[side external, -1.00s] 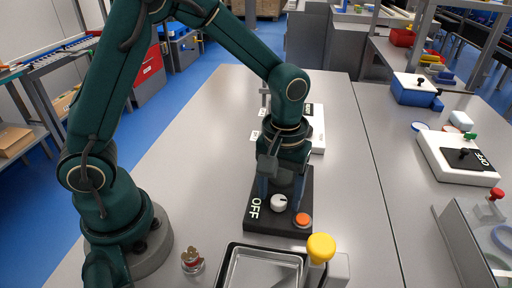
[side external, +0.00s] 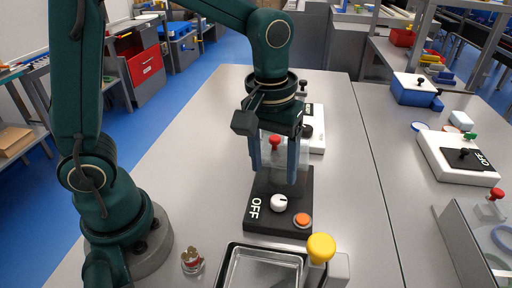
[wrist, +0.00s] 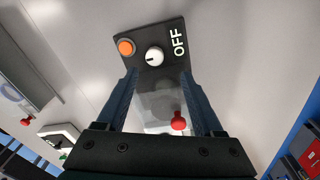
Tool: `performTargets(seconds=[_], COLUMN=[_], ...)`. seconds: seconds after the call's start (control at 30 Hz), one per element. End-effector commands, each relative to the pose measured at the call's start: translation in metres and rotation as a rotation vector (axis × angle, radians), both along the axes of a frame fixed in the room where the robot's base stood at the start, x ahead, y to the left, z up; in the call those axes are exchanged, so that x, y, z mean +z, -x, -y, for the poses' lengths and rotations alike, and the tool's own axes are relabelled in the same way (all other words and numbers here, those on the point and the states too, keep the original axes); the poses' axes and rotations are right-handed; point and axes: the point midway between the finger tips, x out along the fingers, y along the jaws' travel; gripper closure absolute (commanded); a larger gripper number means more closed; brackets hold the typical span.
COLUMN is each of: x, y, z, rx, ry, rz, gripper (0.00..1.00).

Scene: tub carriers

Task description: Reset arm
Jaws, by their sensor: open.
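My gripper (side external: 278,170) is open and empty, pointing down above the far end of a black control panel. In the wrist view my gripper (wrist: 167,82) has its two blue fingers well apart. The black panel (side external: 261,225) lies on the grey table with white OFF lettering, a white knob (side external: 279,202) and an orange button (side external: 302,220). The wrist view also shows the knob (wrist: 154,56) and the orange button (wrist: 126,47). A red knob (side external: 274,142) on a clear cover (side external: 268,158) shows behind and between my fingers, and the red knob (wrist: 179,121) also shows in the wrist view.
A metal tray (side external: 222,270) and a yellow-topped post (side external: 321,248) stand at the front. A small metal-and-red object (side external: 192,261) sits near my base. A white box with a black OFF panel (side external: 432,150) stands at right. The table's left middle is clear.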

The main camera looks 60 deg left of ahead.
Motion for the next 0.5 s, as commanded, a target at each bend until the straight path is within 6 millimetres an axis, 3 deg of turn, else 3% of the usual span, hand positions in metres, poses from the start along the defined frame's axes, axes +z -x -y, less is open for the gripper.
performTargets(seconds=[0.23,0.5], x=[0.038,0.052], y=[0.034,0.075], z=[-0.020,-0.037], rx=[-0.151,-0.324], ry=[-0.010,-0.075], rz=[0.163,0.333], gripper=[0.31,0.31])
